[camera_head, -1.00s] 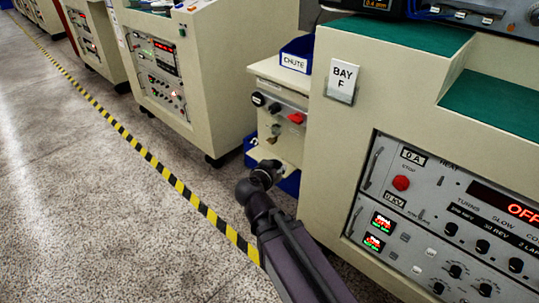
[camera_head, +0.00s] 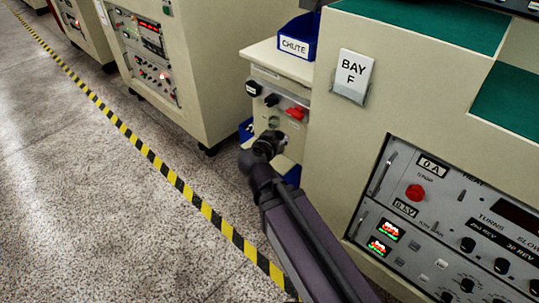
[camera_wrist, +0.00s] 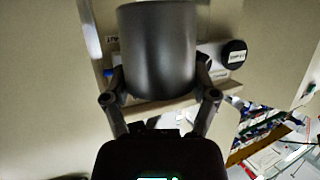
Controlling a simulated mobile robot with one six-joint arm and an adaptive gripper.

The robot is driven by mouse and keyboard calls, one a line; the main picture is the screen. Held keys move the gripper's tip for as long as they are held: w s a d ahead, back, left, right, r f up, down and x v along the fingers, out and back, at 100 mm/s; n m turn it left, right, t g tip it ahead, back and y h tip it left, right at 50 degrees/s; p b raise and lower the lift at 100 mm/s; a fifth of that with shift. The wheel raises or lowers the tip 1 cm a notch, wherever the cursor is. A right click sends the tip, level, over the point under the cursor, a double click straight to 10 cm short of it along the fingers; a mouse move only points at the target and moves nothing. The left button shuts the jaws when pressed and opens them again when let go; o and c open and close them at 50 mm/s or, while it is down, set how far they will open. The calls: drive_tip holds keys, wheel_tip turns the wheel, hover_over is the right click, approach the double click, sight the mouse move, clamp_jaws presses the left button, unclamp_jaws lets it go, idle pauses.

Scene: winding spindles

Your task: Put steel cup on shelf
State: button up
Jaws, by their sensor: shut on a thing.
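A dark grey steel cup (camera_wrist: 158,50) fills the upper middle of the wrist view. My gripper (camera_wrist: 161,92) is shut on it, one finger on each side of its lower part. In the wrist view a pale ledge (camera_wrist: 178,110) shows behind the cup; I cannot tell whether they touch. In the head view my arm reaches to the front of a small cream unit between two large cabinets. The wrist hides the fingers and cup there. The unit has a pale flat top (camera_head: 262,57), and I cannot tell which surface is the shelf.
A blue bin labelled CHUTE (camera_head: 297,40) stands on the unit's top. A red control (camera_head: 296,112) and dark knobs sit on its front. The BAY F cabinet (camera_head: 420,100) is close on the right. Floor is open left of the yellow-black tape (camera_head: 150,155).

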drive_tip(key=shift+a, duration=0.2)
drive_tip(key=shift+a+f, duration=0.1)
drive_tip(key=shift+f, duration=0.05)
drive_tip(key=a+f+b, duration=0.3)
drive_tip(key=f+b, duration=0.6)
drive_tip(key=s+a+f+b, duration=0.1)
drive_tip(key=a+f+b, duration=0.2)
drive_tip(key=f+b, duration=0.6)
drive_tip(key=shift+a+f+b, duration=0.3)
drive_tip(key=shift+f+b, duration=0.1)
drive_tip(key=shift+b, duration=0.2)
drive_tip(key=w+d, duration=0.1)
drive_tip(key=w, duration=0.3)
drive_tip(key=w+d, duration=0.1)
drive_tip(key=w, duration=0.3)
drive_tip(key=w+d, duration=0.2)
drive_tip(key=w, duration=0.2)
drive_tip(key=shift+w, duration=0.4)
drive_tip(key=w, duration=0.2)
drive_tip(key=w+d, duration=0.1)
drive_tip(key=w, duration=0.1)
drive_tip(key=shift+w, duration=0.15)
drive_tip(key=shift+d+f, duration=0.1)
drive_tip(key=shift+f, duration=0.2)
drive_tip(key=shift+f+b, duration=0.1)
drive_tip(key=shift+b, duration=0.3)
